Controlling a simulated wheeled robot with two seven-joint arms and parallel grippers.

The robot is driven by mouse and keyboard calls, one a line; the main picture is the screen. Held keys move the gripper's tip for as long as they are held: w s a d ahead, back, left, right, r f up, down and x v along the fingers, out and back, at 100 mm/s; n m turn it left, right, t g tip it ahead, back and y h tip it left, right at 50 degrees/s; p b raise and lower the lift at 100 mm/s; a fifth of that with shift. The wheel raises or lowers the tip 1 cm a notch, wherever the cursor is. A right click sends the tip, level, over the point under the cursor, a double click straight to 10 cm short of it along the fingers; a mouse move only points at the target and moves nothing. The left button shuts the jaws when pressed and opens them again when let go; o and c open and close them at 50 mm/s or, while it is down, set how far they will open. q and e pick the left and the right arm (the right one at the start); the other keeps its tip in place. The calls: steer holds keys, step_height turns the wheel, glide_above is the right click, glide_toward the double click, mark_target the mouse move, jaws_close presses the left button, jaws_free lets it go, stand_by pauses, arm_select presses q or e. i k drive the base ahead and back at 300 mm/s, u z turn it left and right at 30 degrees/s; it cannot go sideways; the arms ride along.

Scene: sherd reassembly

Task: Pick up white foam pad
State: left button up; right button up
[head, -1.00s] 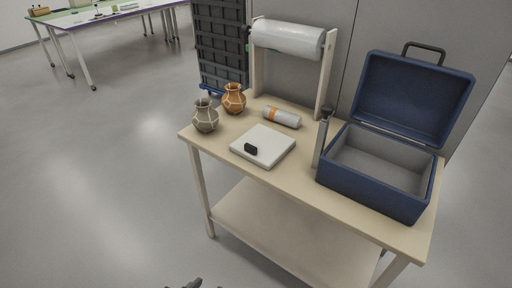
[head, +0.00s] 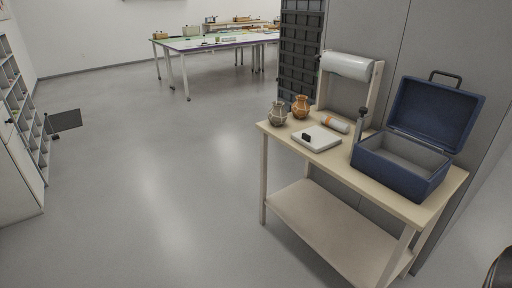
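A white square pad (head: 322,140), which looks like the foam pad, lies flat on the wooden side table (head: 408,207). Neither of my grippers shows clearly in the head view. A dark shape (head: 499,270) is cut off at the lower right edge, and I cannot tell what it is.
A grey jar (head: 278,114), an orange jar (head: 300,107) and an orange-banded roll (head: 336,124) stand or lie near the pad. An open blue case (head: 399,171) fills the table's right end. A wrap roll (head: 347,66) hangs behind. Open floor lies left.

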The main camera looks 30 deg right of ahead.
mark_target(317, 139)
steer(key=u, duration=0.15)
steer(key=i, duration=1.35)
steer(key=z, duration=0.25)
